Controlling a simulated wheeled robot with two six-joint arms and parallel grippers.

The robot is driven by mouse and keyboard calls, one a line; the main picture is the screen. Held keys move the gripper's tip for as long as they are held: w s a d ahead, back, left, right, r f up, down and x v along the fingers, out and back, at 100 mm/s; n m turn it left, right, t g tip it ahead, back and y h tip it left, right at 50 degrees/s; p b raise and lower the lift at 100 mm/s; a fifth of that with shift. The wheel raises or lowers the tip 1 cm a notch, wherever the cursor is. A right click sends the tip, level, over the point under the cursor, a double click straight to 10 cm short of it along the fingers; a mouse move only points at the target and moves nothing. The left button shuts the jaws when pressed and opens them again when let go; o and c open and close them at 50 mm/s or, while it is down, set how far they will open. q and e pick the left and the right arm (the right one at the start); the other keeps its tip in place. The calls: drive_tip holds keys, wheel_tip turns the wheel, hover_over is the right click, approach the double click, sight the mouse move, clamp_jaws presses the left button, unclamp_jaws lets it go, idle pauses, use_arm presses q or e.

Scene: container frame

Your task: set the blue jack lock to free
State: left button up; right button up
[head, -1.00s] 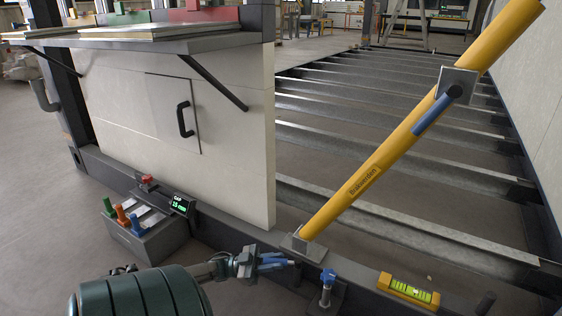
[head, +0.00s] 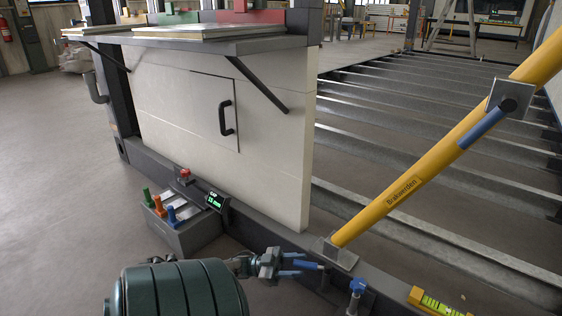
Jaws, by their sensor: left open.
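A grey box (head: 190,238) at the lower left bears a green lever (head: 148,197), an orange lever (head: 159,207) and a blue lever (head: 171,215), with pale label plates beside them. A short post with a blue knob (head: 357,285) stands on the dark sill at the lower right. I cannot tell from the picture which blue part is the jack lock. My left gripper (head: 303,265) is open and empty, its blue fingers pointing right, between the box and the blue-knobbed post. It appears apart from both. My right gripper is not in view.
A small display with green digits (head: 215,200) and a red knob (head: 185,174) stand by the box. A yellow brace (head: 420,172) with a blue handle (head: 483,129) slants up right. A yellow level (head: 436,303) lies lower right. The floor at left is clear.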

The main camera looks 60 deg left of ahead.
use_arm(q)
drive_tip(key=v, duration=0.8)
drive_tip(key=shift+a, duration=0.1)
idle(0.3)
